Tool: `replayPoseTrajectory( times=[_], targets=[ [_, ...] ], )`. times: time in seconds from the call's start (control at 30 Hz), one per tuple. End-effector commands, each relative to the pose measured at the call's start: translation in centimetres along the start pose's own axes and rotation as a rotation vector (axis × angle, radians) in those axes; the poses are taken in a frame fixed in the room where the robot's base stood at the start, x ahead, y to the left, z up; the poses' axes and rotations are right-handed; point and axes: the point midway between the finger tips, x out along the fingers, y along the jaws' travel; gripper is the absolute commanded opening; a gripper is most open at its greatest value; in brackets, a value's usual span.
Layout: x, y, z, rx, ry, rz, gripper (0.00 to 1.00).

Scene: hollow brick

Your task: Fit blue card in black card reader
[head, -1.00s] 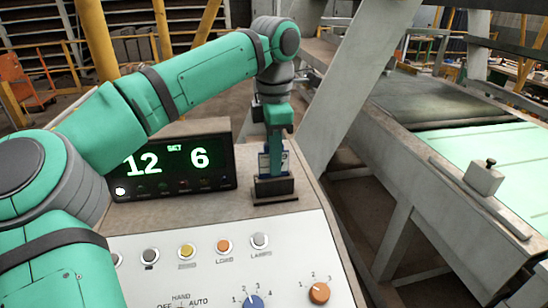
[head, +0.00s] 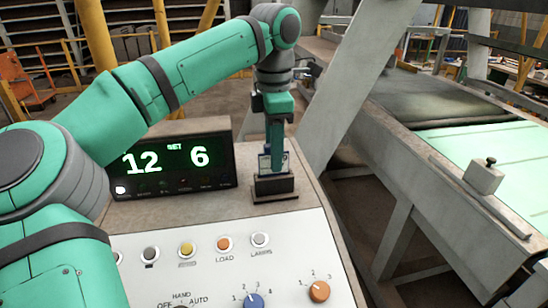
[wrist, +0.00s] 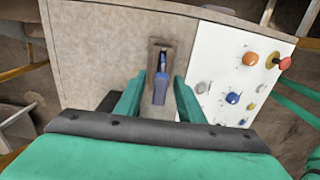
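The black card reader (head: 274,188) stands on the console top, beside the display. It shows as a dark frame in the wrist view (wrist: 152,50). The blue card (head: 263,163) stands upright at the reader, its lower end hidden in it; its upper part sticks up toward the wrist camera (wrist: 160,92). My gripper (wrist: 158,97) is open, with one finger on each side of the card and a visible gap to both. In the head view my gripper (head: 277,155) is right above the reader, its fingers partly overlapping the card. How deep the card sits cannot be told.
A black display (head: 170,165) reading 12 and 6 stands left of the reader. The white panel (head: 200,275) with buttons and knobs lies in front. A slanted grey beam (head: 355,80) rises behind to the right. The console's right edge is close to the reader.

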Motion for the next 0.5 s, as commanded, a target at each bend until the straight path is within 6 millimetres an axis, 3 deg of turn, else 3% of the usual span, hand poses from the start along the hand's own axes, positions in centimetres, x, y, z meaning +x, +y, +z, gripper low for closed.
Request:
replayPoseTrajectory(
  times=[0.3, 0.5],
  targets=[
    [-6.0, 0.0, 0.1, -0.002, -0.001, 0.002, 0.35],
    [-8.3, 0.0, 0.0, -0.001, -0.001, 0.000, 0.35]
  ],
)
